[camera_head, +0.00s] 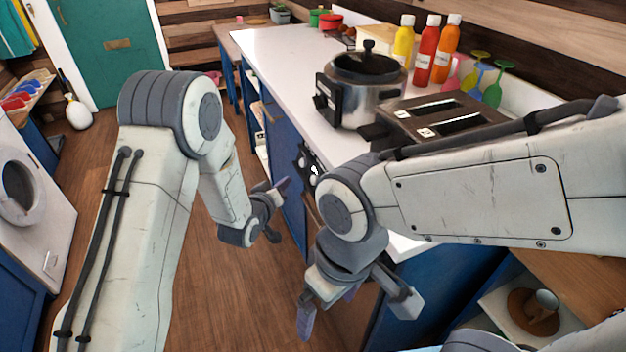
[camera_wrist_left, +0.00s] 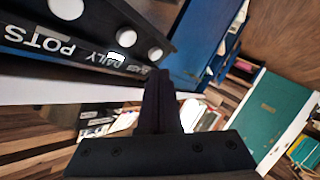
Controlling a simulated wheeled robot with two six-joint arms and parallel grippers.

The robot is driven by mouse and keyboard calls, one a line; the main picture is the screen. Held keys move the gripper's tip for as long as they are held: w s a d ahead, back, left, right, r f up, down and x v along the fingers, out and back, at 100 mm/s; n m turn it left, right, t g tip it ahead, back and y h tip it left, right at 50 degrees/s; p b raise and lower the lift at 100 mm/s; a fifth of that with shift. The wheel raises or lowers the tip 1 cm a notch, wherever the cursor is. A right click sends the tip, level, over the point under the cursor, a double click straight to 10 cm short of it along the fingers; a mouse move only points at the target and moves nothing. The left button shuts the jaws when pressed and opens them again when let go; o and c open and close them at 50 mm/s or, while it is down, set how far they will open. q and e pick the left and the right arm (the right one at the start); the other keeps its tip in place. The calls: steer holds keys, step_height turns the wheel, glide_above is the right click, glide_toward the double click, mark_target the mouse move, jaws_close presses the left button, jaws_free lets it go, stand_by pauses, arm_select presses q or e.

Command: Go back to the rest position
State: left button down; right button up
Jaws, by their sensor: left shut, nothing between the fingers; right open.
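My left gripper (camera_head: 277,208) hangs in front of the blue counter cabinets (camera_head: 284,165), over the wood floor. Its dark fingers (camera_wrist_left: 160,103) are together in the left wrist view, with nothing between them. My right gripper (camera_head: 356,312) points downward near the front of the counter, at its near end. Its two fingers are spread apart and it holds nothing. Both arms are bent at the elbow, and the right arm reaches across the near end of the counter.
A white counter (camera_head: 286,72) bears a slow cooker (camera_head: 362,88), a toaster (camera_head: 440,122) and several sauce bottles (camera_head: 427,50). A black control panel (camera_wrist_left: 85,35) is close to the left gripper. A washing machine (camera_head: 30,195) stands at left. The floor (camera_head: 245,285) between is clear.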

arm_select(q)
steer(key=shift+r, duration=0.1)
stand_by(0.5)
steer(key=s+d+r+m+g+y+p, duration=0.25)
steer(key=s+r+m+g+p, duration=0.3)
steer(key=s+r, duration=0.7)
steer(key=s+a+r+m+g+y+p, duration=0.1)
steer(key=s+a+r+m+g+p, duration=0.1)
steer(key=s, duration=1)
steer(key=s+a+r+m+g+y+p, duration=0.1)
steer(key=s+a+r+m+g, duration=0.1)
steer(key=s, duration=1.1)
step_height(320, 180, up, 2)
steer(key=a+g, duration=0.1)
steer(key=g, duration=0.2)
steer(key=shift+s+a+r+g+p, duration=0.25)
steer(key=shift+s+a+g+p, duration=0.05)
steer(key=shift+g+p, duration=0.1)
